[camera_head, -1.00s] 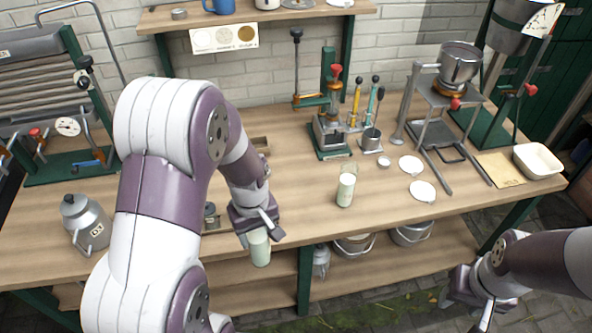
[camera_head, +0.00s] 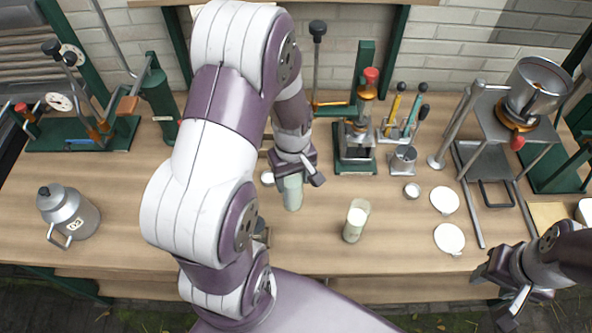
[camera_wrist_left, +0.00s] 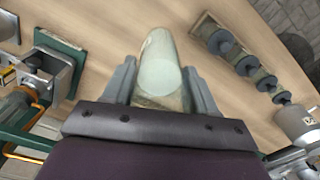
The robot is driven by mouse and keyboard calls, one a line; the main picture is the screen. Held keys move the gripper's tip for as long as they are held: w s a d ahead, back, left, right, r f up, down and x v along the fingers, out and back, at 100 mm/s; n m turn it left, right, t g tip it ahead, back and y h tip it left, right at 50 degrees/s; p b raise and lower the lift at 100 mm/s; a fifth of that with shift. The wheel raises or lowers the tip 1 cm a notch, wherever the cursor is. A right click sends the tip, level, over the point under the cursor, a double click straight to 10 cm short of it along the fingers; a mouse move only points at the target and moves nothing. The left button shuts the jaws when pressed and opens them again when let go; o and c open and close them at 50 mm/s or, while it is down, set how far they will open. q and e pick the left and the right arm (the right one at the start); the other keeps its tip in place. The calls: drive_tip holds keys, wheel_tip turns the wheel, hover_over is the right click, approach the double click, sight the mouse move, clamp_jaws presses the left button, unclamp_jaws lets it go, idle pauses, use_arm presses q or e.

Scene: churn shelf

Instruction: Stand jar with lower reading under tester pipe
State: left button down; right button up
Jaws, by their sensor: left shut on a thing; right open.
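My left gripper (camera_head: 294,176) is shut on a glass jar (camera_head: 292,195) with pale contents, over the bench; whether its base touches the wood I cannot tell. In the left wrist view the jar (camera_wrist_left: 160,72) sits between the two fingers. A second jar (camera_head: 355,221) of milky liquid stands upright on the bench, to the right and nearer the front. A green-based tester stand (camera_head: 357,150) with a red knob is behind the jars; I cannot clearly make out its pipe. No reading on either jar is legible. My right gripper (camera_head: 495,283) is open and empty near the front right edge.
A small metal cup (camera_head: 403,158) and a rack of coloured-handled tools (camera_head: 403,125) stand right of the tester. Two white discs (camera_head: 447,220) lie further right, by a metal stand with a pot (camera_head: 537,90). A milk can (camera_head: 68,213) stands left.

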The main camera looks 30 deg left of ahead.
use_arm(q)
drive_tip(key=w+a+f+p, duration=0.1)
drive_tip(key=a+f+p, duration=0.2)
drive_tip(key=a+f, duration=0.6)
drive_tip(key=shift+w+f, duration=0.3)
drive_tip(key=shift+w, duration=0.1)
drive_tip(key=shift+c, duration=2.2)
unclamp_jaws()
drive_tip(key=shift+d, duration=0.1)
drive_tip(key=shift+o, duration=0.6)
drive_tip(key=shift+s+r, duration=0.15)
use_arm(e)
drive_tip(key=r, duration=0.1)
drive_tip(key=s+r, duration=0.1)
drive_tip(key=r, duration=0.2)
drive_tip(key=shift+s, duration=0.3)
